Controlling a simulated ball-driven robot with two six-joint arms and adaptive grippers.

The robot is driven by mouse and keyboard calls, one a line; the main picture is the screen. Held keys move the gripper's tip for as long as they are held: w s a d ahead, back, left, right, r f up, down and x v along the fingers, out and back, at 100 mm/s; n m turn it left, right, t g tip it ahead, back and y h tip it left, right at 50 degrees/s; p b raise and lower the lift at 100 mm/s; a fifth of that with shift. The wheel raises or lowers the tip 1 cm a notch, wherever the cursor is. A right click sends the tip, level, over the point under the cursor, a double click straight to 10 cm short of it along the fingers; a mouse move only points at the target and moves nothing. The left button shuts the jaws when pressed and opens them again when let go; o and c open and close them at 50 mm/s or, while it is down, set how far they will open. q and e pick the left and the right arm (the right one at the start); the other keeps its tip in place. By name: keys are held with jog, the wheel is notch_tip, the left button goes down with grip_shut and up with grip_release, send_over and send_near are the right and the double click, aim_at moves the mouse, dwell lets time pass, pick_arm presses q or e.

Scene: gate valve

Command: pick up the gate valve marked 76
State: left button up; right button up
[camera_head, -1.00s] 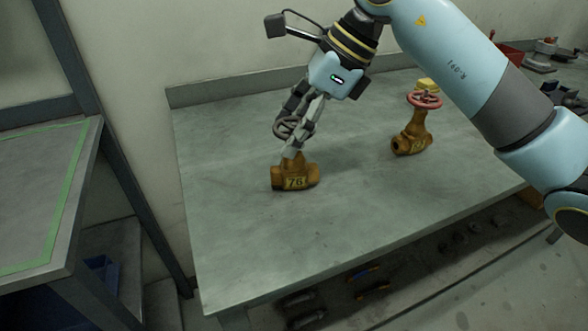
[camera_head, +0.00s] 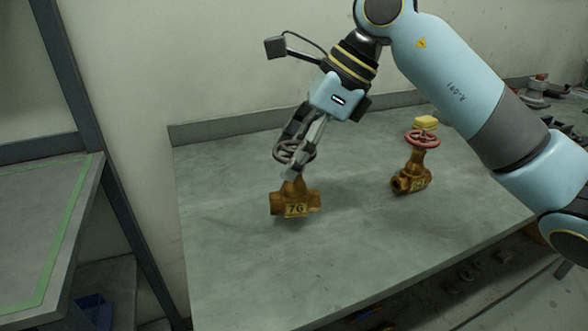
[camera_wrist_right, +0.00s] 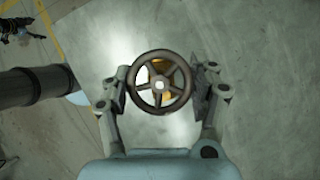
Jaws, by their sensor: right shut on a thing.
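The gate valve marked 76 (camera_head: 296,205) has a brass-brown body with a dark grey handwheel. My right gripper (camera_head: 294,156) comes down from above and is shut on this valve at its handwheel. The valve hangs upright and appears slightly above the grey table. In the right wrist view the spoked handwheel (camera_wrist_right: 160,82) lies between the two fingers of my gripper (camera_wrist_right: 163,90), and it hides most of the valve body. My left gripper is not in view.
A second brass valve (camera_head: 411,176) with a red handwheel stands to the right on the table (camera_head: 240,270); its marking is hard to read. A yellow block (camera_head: 426,122) is behind it. A separate surface with green tape (camera_head: 62,220) is at the left. The table's front is clear.

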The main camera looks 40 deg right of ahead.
jog(key=s+d+r+p, duration=0.8)
jog(key=p, duration=0.4)
jog(key=shift+d+p, duration=0.2)
jog(key=shift+p, duration=0.1)
